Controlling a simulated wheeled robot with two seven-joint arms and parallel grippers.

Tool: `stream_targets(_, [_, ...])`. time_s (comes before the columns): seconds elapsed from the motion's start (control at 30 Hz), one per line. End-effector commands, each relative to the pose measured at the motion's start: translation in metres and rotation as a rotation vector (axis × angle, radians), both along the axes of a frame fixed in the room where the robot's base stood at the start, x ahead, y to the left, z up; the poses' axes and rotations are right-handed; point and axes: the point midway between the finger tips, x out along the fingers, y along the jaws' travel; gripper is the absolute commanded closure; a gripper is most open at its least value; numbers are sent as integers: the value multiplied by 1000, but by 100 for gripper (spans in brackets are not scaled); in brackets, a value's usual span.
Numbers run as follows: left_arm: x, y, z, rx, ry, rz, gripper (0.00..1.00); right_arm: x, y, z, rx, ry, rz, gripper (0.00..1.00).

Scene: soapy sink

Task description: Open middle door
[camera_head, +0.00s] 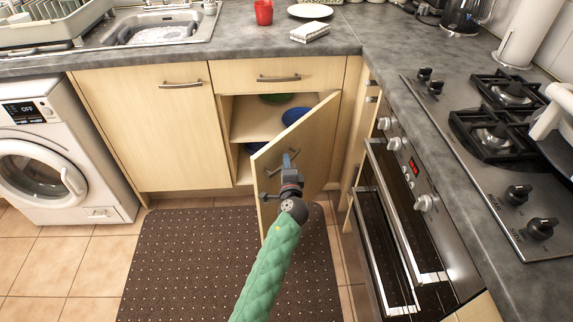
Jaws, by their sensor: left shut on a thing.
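The middle cabinet door (318,140) is light wood. It stands partly open, swung out toward me from its right side. Its metal handle (271,170) is near the door's free left edge and is partly hidden by my gripper. My left gripper (288,160) is at the handle and shut on it, with my green-sleeved arm reaching up from the bottom. The open cabinet (250,125) shows a shelf with a green dish and blue dishes. My right gripper is not in view.
A closed drawer (278,74) is above the opening and a closed door (145,125) is to its left. The oven (410,215) stands close on the right. A dark mat (190,260) covers the floor in front; a washing machine (60,150) is at left.

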Motion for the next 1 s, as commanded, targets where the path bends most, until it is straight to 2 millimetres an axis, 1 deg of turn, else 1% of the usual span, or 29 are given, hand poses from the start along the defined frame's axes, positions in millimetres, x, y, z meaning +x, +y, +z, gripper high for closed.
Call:
stream_targets(0.13, [0,0,-1,0,1,0,100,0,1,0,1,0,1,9])
stream_targets(0.17, [0,0,-1,0,1,-1,84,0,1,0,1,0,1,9])
stream_targets(0.2, [0,0,-1,0,1,-1,76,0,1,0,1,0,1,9])
stream_targets(0.27, [0,0,-1,0,1,-1,64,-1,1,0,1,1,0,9])
stream_targets(0.53, [0,0,0,0,0,-1,64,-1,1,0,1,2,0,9])
stream_targets(0.67, [-6,0,-1,0,1,-1,64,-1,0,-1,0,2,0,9])
stream_targets(0.77, [-18,-1,-1,-1,0,-2,64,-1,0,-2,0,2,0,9])
stream_targets(1.0, [-54,-2,-1,0,1,-2,64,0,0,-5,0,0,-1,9])
